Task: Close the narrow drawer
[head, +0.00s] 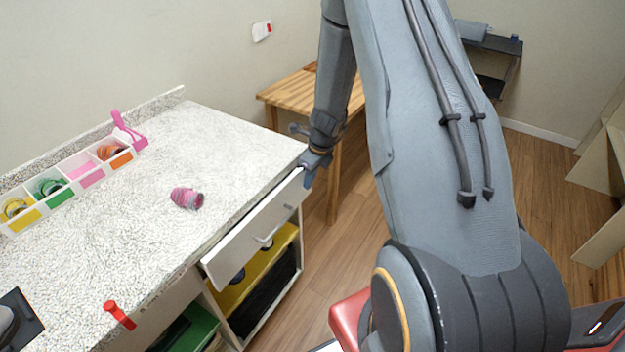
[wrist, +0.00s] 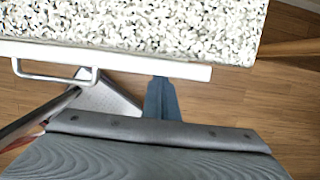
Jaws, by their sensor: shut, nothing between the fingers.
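The narrow drawer's white front (head: 248,240) is under the speckled counter's right-hand edge, with a bar handle near its middle. Its left end stands a little out from the counter; how far it is open is hard to tell. My gripper (head: 314,168) is shut and empty at the far right end of this front, beside its upper edge. In the wrist view the white drawer front (wrist: 130,61) runs along the counter edge, handle at left. My gripper's fingers (wrist: 161,98) point at the front, right of the handle; they look close or touching.
The speckled counter (head: 150,235) holds a pink striped roll (head: 186,198), a divided white organizer (head: 85,175) and a red clip-like item (head: 119,314). Yellow (head: 245,283) and green bins sit below the drawer. A wooden table (head: 305,92) stands behind; open floor lies right.

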